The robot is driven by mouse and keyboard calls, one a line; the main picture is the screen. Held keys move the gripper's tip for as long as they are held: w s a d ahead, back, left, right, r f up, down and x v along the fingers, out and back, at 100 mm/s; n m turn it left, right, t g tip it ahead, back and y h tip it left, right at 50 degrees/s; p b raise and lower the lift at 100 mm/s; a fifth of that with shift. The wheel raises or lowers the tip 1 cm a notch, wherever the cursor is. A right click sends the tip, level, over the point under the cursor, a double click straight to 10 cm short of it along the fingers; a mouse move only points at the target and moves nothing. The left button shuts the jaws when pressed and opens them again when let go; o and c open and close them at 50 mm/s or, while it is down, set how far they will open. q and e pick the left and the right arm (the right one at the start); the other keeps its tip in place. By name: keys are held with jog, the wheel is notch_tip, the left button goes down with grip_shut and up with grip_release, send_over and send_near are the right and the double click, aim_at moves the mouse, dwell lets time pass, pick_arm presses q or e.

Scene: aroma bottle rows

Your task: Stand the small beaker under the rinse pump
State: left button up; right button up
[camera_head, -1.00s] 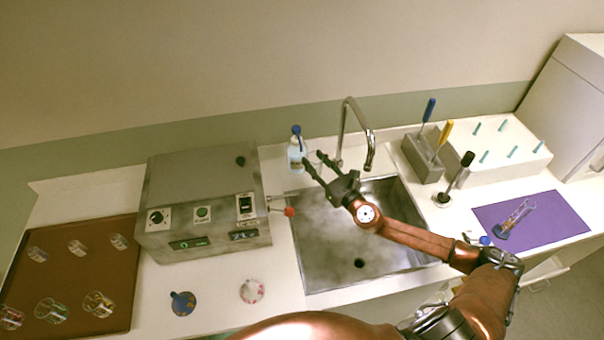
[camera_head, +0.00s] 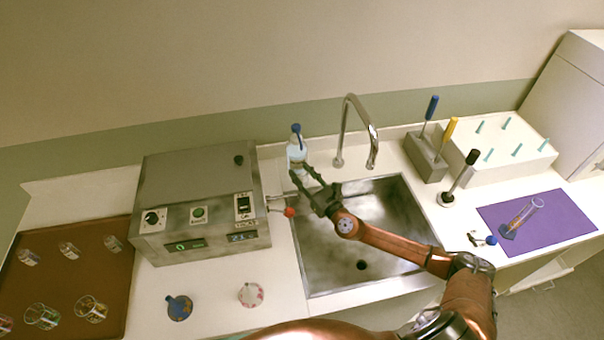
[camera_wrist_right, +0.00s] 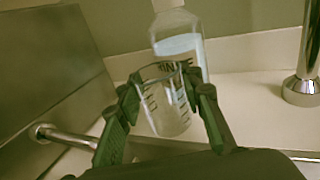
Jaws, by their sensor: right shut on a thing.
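The rinse pump bottle (camera_head: 297,150), clear with a blue pump top, stands on the counter behind the sink's left edge. Its "RINSE" label shows in the wrist view (camera_wrist_right: 181,45), partly behind the small beaker. The small beaker (camera_wrist_right: 166,108) is clear glass with dark graduation marks and looks upright. My right gripper (camera_head: 302,174) is shut on it, with one finger on each side, as the wrist view shows (camera_wrist_right: 168,92). The beaker is just in front of the bottle; I cannot tell whether its base touches the counter. My left gripper is not in view.
The tap (camera_head: 344,135) rises right of the bottle, behind the sink (camera_head: 335,265). A grey control box (camera_head: 200,205) stands close on the left, its red-tipped lever (camera_head: 289,212) reaching toward the sink. A tray (camera_head: 75,280) with several beakers lies far left.

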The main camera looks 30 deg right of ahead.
aim_at(305, 177)
jog(key=shift+f+b, duration=0.45)
jog(key=shift+f, duration=0.05)
jog(key=o, duration=1.2)
jog(key=shift+o, duration=0.2)
jog(key=shift+r, duration=0.2)
jog(key=shift+r+p, duration=0.4)
jog(key=shift+p, duration=0.1)
jog(key=s, duration=0.5)
jog(key=s+d, duration=0.1)
jog(key=s, duration=0.1)
jog(key=shift+s, duration=0.25)
jog(key=shift+f, duration=0.1)
